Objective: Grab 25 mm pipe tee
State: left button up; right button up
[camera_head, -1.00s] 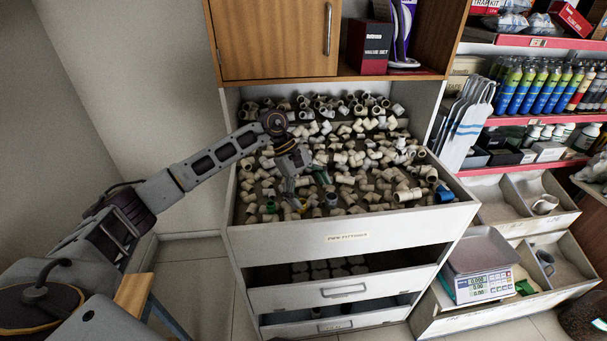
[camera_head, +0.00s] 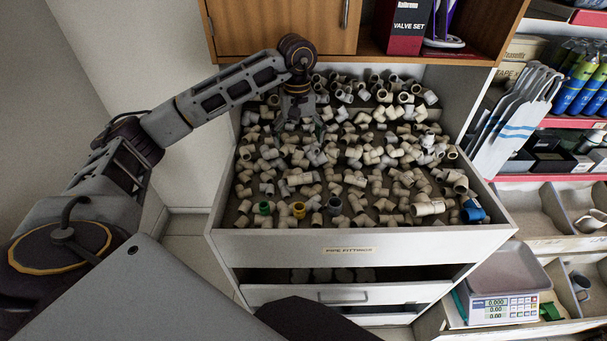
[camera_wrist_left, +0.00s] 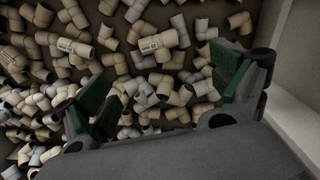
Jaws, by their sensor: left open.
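Many cream and grey pipe fittings lie loose in the open top drawer (camera_head: 290,243), labelled "PIPE FITTINGS". Elbows, tees and couplings are mixed, and I cannot tell which one is the 25 mm tee. My left gripper (camera_head: 298,125) is over the drawer's back left part, pointing down, and looks empty. In the left wrist view its green-padded fingers (camera_wrist_left: 162,95) are spread wide, with fittings (camera_wrist_left: 152,45) below and between them. My right gripper is not in view.
A wooden cabinet (camera_head: 285,27) overhangs the drawer's back, with a red valve set box (camera_head: 404,27) on its shelf. A scale (camera_head: 502,290) stands at lower right. A lower drawer (camera_head: 345,295) is partly open.

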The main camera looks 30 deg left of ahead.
pick_arm(q)
jog(key=shift+s+r, duration=0.1)
jog(key=shift+s, duration=0.05)
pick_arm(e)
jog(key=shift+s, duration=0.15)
pick_arm(q)
jog(key=p, duration=0.1)
send_over(298, 176)
jog(key=shift+f, duration=4.35)
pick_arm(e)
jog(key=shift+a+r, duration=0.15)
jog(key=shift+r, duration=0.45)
